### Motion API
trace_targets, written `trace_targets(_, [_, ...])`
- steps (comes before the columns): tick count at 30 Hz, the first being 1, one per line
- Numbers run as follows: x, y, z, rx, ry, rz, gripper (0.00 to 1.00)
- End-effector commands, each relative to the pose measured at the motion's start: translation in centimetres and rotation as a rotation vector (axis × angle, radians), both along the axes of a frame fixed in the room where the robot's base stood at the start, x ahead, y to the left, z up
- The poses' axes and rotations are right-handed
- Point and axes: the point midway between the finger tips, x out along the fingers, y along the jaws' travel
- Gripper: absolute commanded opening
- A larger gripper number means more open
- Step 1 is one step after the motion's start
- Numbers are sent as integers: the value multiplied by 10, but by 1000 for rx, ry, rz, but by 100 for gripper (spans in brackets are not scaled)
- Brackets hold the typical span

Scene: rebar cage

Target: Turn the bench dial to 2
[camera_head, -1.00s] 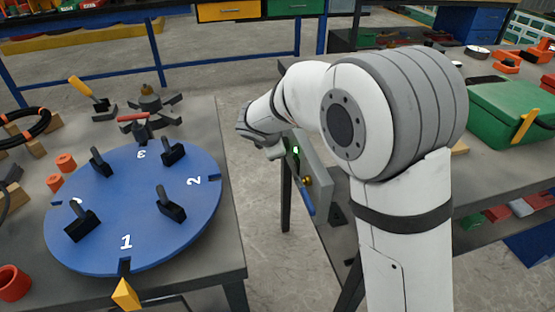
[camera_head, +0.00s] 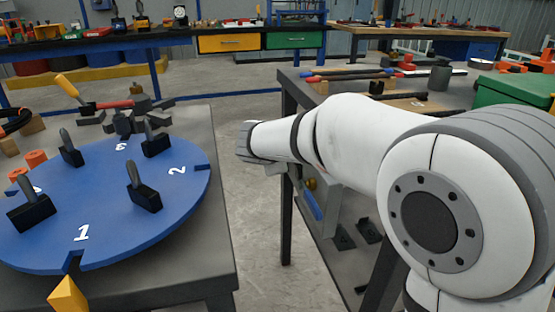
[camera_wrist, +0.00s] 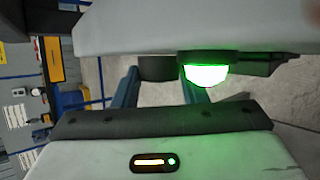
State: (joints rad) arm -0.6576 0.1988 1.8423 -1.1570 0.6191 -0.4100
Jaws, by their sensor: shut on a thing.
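The blue round bench dial (camera_head: 105,205) lies on the left bench, white numbers 1, 2 and 3 showing, another partly hidden. The notch by 1 lines up with the yellow pointer (camera_head: 68,295) at the front; 2 is at the right. Several black blocks with grey upright handles stand on it. My gripper (camera_wrist: 160,72) shows two blue fingers in the wrist view, with a dark grey piece (camera_wrist: 155,68) between their far ends; what it is cannot be made out. In the head view the gripper is right of the dial, apart from it, mostly hidden by my arm.
A yellow-handled tool (camera_head: 66,86) and a dark fixture (camera_head: 122,120) stand behind the dial. Orange rings (camera_head: 35,158) lie at its left. The right bench (camera_head: 300,95) carries rods and a green case (camera_head: 515,90). An open floor gap (camera_head: 245,225) separates the two benches.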

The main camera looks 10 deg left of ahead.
Motion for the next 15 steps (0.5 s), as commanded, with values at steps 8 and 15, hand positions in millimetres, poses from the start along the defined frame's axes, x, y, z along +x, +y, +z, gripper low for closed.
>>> trace_targets(8, [-1, -3, -4, -5, 6, -9, 16])
trace_targets(15, [-1, -3, -3, -4, 5, -8, 49])
